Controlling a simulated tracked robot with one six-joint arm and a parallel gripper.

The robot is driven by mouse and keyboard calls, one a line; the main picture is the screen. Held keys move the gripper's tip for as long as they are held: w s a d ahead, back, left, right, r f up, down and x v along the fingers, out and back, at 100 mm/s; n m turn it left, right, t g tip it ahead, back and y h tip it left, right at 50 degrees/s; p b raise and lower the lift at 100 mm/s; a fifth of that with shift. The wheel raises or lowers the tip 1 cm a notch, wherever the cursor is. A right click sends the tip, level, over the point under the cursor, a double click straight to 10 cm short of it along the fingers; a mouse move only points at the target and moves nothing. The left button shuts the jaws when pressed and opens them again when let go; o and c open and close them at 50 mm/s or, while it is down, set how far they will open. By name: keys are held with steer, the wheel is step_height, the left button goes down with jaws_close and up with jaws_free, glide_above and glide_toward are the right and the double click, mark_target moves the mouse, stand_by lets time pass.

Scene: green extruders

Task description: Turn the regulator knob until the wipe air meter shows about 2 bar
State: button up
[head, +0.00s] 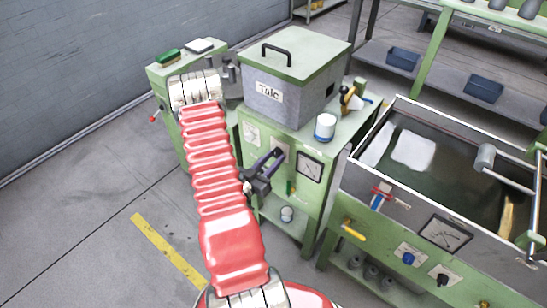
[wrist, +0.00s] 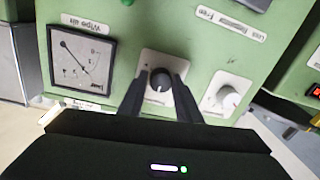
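The regulator knob (wrist: 161,80), dark with a pale pointer mark, sits on a white plate on the green cabinet front. In the wrist view, my gripper (wrist: 160,76) has one dark finger on each side of the knob. In the head view, my gripper (head: 267,165) is at the cabinet front, left of the meter (head: 310,167).
A water trough (head: 400,185) is to the right. Floor at the left is clear.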

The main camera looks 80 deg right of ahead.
steer(key=shift+s, duration=0.1)
steer(key=c, duration=0.5)
steer(key=shift+c, duration=0.2)
steer(key=shift+s+a+n, duration=0.1)
steer(key=shift+n, duration=0.2)
steer(key=o, duration=1)
steer(key=shift+o, duration=0.2)
steer(key=shift+w, duration=0.2)
